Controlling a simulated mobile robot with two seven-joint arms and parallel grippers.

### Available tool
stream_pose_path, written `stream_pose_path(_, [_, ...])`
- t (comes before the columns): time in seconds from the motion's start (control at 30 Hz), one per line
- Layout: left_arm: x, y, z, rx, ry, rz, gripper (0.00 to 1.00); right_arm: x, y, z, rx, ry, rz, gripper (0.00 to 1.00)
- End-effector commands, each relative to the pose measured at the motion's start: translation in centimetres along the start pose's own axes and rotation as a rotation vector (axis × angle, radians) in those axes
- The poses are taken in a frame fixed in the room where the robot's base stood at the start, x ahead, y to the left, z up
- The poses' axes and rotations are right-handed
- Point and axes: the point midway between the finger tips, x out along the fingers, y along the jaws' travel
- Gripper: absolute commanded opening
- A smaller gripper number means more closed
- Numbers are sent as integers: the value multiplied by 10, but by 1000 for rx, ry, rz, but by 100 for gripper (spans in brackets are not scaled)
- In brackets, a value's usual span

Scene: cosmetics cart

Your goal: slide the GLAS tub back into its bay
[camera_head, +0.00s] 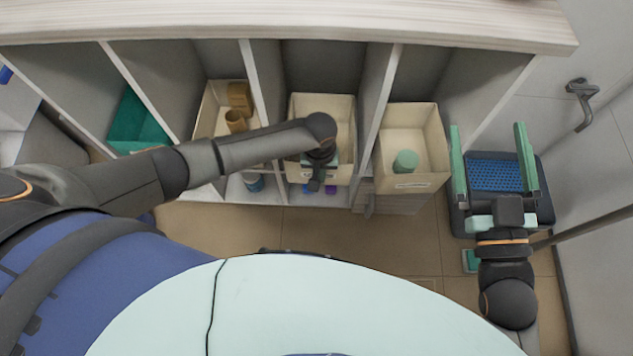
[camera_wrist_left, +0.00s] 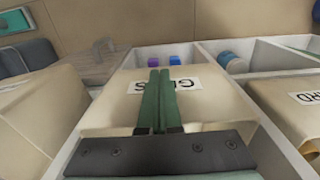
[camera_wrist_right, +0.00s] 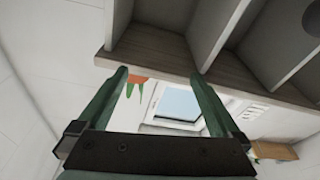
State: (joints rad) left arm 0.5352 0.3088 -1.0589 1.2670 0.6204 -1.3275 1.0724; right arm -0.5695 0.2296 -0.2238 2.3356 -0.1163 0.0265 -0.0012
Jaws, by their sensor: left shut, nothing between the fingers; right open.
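The GLAS tub (camera_head: 299,112) is a cream open bin in the middle bay of the cart, between two white dividers. Its white label (camera_wrist_left: 187,84) shows in the left wrist view, with the middle letters hidden. My left gripper (camera_head: 316,184) is shut and empty at the tub's front. In the left wrist view its green fingers (camera_wrist_left: 158,74) lie across the label; I cannot tell whether they touch. My arm hides part of the tub's inside. My right gripper (camera_head: 488,127) is open and empty, right of the cart; its fingers also show in the right wrist view (camera_wrist_right: 158,74).
A cream tub with a green jar (camera_head: 406,161) stands in the bay to the right. Another with brown jars (camera_head: 237,97) is to the left, then a teal bin (camera_head: 137,125). A dark crate with a blue mesh (camera_head: 494,174) stands below my right gripper. The pale countertop (camera_head: 300,18) overhangs the bays.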

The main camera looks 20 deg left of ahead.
Motion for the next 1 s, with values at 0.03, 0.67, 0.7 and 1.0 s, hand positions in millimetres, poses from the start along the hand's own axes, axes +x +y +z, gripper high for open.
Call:
stream_pose_path(0.03, [-6,0,-1,-3,-6,-3,0,-1,1,9,18,-72,3,100])
stream_pose_path(0.67, [4,-5,-40,7,-15,-11,0,-2,2,18,20,-115,9,100])
stream_pose_path(0.7, [4,-5,-40,7,-15,-11,0,-2,2,18,20,-115,9,100])
stream_pose_path(1.0, [3,-6,-40,6,-15,-12,0,-2,2,19,25,-130,9,100])
